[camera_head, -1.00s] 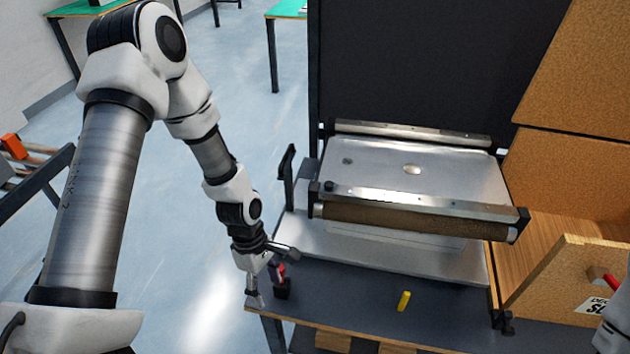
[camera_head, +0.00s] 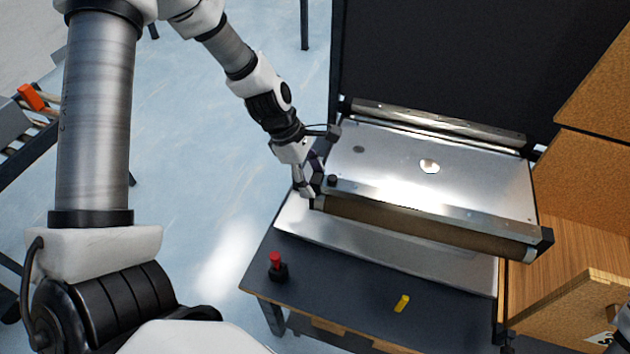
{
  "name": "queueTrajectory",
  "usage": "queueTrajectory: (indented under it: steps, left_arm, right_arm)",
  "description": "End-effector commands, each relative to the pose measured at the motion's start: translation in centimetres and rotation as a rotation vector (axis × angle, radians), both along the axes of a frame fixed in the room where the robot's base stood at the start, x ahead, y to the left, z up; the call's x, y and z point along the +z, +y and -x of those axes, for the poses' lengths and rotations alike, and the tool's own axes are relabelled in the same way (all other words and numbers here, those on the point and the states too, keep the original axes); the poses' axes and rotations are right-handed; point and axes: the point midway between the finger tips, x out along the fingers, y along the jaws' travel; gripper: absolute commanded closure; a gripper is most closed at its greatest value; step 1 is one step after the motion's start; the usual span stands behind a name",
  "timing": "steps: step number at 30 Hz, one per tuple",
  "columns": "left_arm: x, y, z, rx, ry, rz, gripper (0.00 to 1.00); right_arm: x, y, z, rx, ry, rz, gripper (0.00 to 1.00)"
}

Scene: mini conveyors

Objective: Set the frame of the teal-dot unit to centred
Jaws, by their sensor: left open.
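A mini conveyor unit (camera_head: 400,170) with a silver bed, metal side rails and a brown roller along its front edge stands on the dark bench (camera_head: 345,300). I cannot make out a teal dot on it. My left gripper (camera_head: 322,160) is open at the unit's left end, one finger reaching over the bed's left edge and the other lower, near the roller's end. The upright black lever at that end is hidden or hard to tell from the gripper, and I cannot tell whether they touch. My right gripper is not in view.
A red push button (camera_head: 276,266) stands at the bench's front left. A small yellow piece (camera_head: 402,303) lies near the front edge. A dark panel (camera_head: 450,60) rises behind the unit, and wooden boxes (camera_head: 575,230) stand to the right.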

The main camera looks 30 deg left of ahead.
Motion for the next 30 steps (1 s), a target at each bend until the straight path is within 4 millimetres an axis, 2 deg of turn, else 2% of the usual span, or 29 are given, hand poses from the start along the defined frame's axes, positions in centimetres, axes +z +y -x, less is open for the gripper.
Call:
queueTrajectory:
  steps: [1, 2, 10, 11, 15, 16, 20, 26, 30]
  left_arm:
    - [-1.1, -0.2, -0.1, 0.0, 0.001, -0.002, 0.38]
    - [-1.3, -0.3, -0.1, -0.001, 0.0, -0.002, 0.38]
    - [-1.2, -0.5, -0.2, -0.001, 0.0, -0.001, 0.38]
    - [-1.2, -0.5, -0.2, -0.001, 0.0, -0.001, 0.44]
    - [-1.2, -0.5, -0.2, -0.001, 0.0, -0.001, 0.94]
    - [-1.2, -0.5, -0.1, -0.001, 0.0, -0.001, 1.0]
    - [-1.3, -0.5, -0.2, -0.001, 0.0, -0.001, 1.0]
    - [-0.9, 0.5, -1.0, -0.043, 0.002, -0.003, 1.0]
    - [-1.4, 0.6, -1.1, -0.051, 0.001, -0.002, 1.0]
  right_arm:
    - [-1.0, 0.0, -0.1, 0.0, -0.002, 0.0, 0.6]
    - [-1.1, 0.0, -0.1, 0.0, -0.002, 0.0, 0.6]
    - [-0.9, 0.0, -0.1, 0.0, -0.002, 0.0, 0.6]
    - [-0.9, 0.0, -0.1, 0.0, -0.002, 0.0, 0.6]
    - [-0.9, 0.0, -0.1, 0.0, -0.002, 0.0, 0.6]
    - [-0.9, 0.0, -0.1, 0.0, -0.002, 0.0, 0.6]
    - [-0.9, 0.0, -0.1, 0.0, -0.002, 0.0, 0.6]
    - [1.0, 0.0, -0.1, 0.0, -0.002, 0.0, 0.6]
    - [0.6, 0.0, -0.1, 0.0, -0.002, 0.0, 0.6]
